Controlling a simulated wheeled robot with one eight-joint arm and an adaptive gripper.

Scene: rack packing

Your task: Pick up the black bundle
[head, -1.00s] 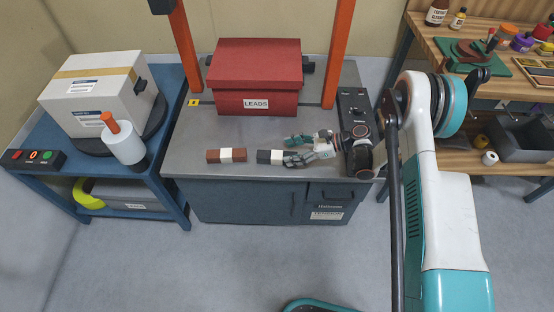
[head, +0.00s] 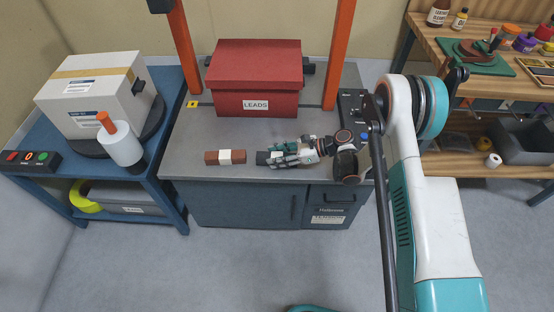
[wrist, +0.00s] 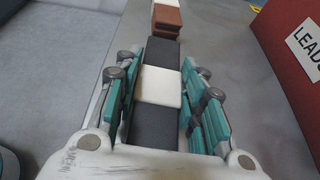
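The black bundle (head: 262,158) lies on the grey bench top near its front edge, mostly covered by my gripper in the head view. In the wrist view the black bundle (wrist: 153,125) is a long dark block with a white band around its middle. My gripper (head: 287,157) is low over the bench, its fingers pointing left along the bundle. In the wrist view my gripper (wrist: 163,78) is open, with a teal-padded finger on each side of the bundle and narrow gaps showing beside it.
A brown bundle (head: 211,157) with a white band lies just left, in line with the black one. A red box marked LEADS (head: 255,80) stands behind, between orange posts (head: 338,55). A blue table (head: 160,185) with a carton (head: 92,95) is at left.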

